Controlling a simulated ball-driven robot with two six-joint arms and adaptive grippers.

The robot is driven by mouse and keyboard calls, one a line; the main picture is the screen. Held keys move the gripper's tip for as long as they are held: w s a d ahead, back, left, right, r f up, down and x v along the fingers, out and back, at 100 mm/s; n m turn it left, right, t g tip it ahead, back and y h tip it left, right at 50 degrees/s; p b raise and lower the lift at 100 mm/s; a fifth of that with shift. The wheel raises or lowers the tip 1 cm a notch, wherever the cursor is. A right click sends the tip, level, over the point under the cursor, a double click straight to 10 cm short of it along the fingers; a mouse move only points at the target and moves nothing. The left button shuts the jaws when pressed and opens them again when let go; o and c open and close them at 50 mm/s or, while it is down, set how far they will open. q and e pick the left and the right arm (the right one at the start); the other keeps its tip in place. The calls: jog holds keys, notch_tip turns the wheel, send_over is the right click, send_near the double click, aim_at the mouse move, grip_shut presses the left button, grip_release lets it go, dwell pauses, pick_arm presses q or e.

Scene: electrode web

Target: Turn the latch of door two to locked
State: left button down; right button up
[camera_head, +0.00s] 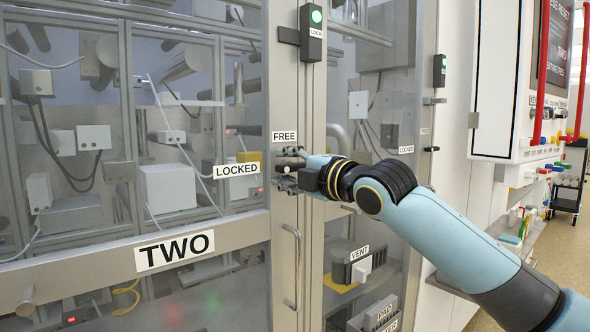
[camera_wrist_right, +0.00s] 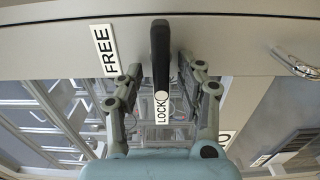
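The latch of door two is a black handle (camera_wrist_right: 160,55) in the right wrist view. Its free end overlaps the partly hidden LOCKED plate (camera_wrist_right: 161,108), so it appears to point that way. The FREE plate (camera_wrist_right: 104,50) lies to its side. My right gripper (camera_wrist_right: 167,85) has one finger on each side of the handle, with visible gaps. In the head view the right gripper (camera_head: 284,173) is at the door post, below the FREE plate (camera_head: 284,136) and right of the LOCKED plate (camera_head: 237,170); it partly hides the latch. My left gripper is out of view.
A lamp box (camera_head: 312,33) with a green light is above the latch. A vertical door handle (camera_head: 292,268) is below it. The TWO sign (camera_head: 174,250) is on the door rail.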

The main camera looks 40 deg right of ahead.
jog(key=s, duration=1.2)
jog(key=shift+d, duration=0.45)
